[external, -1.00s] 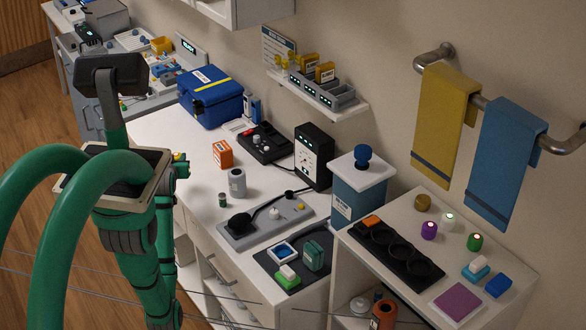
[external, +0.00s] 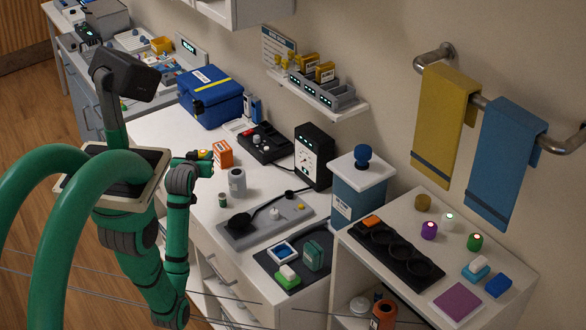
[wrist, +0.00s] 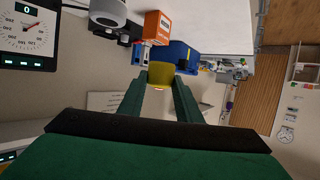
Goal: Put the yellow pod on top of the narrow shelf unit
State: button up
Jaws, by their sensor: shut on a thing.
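The yellow pod (wrist: 160,72) sits between the two green fingertips of my gripper (wrist: 160,88), which is shut on it; a small glow shows on its near side. In the external view my gripper (external: 203,163) is above the white counter, close to the orange box, and the pod shows only as a small yellow and orange spot (external: 203,153). The narrow shelf unit, seemingly the white one at the front right, has a white top (external: 400,207). It is well to the right of my gripper.
On that unit's top are a black tray (external: 362,240), purple, white and green pods, a brown-yellow round thing (external: 423,202), blue blocks and a purple square (external: 457,302). A blue canister (external: 358,195) stands beside it. An orange box (external: 223,153) and grey cup (external: 237,182) are near my gripper.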

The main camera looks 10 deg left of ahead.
jog(key=s+d+r+m+h, duration=0.1)
jog(key=s+d+r+h, duration=0.15)
jog(key=d, duration=0.75)
jog(key=s+d+r+m+h, duration=0.1)
jog(key=s+d+r+m, duration=0.15)
jog(key=d, duration=0.75)
jog(key=s+d+r+m+h, duration=0.1)
jog(key=s+d+r+h, duration=0.15)
jog(key=d, duration=0.85)
jog(key=s+d+r+m+g+h, duration=0.25)
jog(key=s+d+r, duration=0.45)
jog(key=s+d, duration=0.4)
jog(key=s+d+r+m+g+h, duration=0.25)
jog(key=s+d+r, duration=0.55)
jog(key=s, duration=0.6)
send_over(401, 222)
jog(key=shift+t, duration=0.4)
jog(key=f, duration=1)
jog(key=shift+s+a+f, duration=0.25)
jog(key=shift+a, duration=0.05)
jog(key=shift+w+d+f, duration=0.1)
jog(key=shift+d+f, duration=0.05)
jog(key=shift+f, duration=0.8)
jog(key=shift+w+d+f, duration=0.1)
jog(key=shift+f, duration=0.8)
jog(key=shift+f, duration=0.15)
